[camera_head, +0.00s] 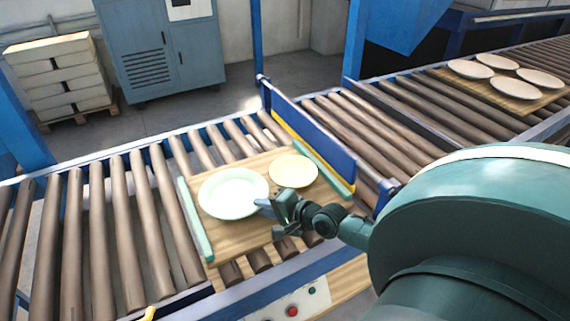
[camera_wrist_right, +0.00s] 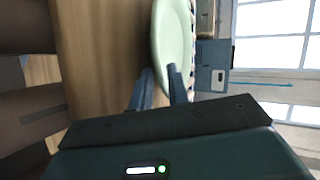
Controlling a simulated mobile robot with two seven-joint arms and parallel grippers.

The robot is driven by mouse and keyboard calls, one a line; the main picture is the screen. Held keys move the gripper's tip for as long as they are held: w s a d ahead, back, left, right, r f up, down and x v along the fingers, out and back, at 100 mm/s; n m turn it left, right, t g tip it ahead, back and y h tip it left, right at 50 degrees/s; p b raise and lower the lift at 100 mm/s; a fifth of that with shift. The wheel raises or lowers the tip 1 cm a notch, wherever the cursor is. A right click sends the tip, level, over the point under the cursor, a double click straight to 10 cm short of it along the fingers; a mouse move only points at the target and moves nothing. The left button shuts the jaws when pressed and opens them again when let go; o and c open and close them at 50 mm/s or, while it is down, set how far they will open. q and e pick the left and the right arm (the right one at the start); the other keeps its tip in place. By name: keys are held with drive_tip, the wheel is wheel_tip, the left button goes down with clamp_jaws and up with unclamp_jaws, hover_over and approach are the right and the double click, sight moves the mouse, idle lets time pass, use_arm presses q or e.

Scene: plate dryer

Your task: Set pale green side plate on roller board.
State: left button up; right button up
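The pale green side plate (camera_head: 230,194) is over the left part of the wooden roller board (camera_head: 238,238), face up. I cannot tell whether it rests on the board or is just above it. My right gripper (camera_head: 268,209) is at the plate's near right rim. In the right wrist view the fingers (camera_wrist_right: 161,80) are close together, one on each side of the plate's rim (camera_wrist_right: 172,40), and look shut on it. The board's wood (camera_wrist_right: 100,60) shows to the left there. My left gripper is not in view.
A cream plate (camera_head: 293,171) lies on the board's right part, close beside the green one. Green rails (camera_head: 196,222) edge the board's sides. A blue barrier (camera_head: 312,135) stands to the right. Another board with several plates (camera_head: 515,87) is at the far right.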

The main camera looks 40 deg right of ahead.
drive_tip(key=v, duration=0.9)
drive_tip(key=shift+s+r, duration=0.2)
drive_tip(key=shift+s, duration=0.1)
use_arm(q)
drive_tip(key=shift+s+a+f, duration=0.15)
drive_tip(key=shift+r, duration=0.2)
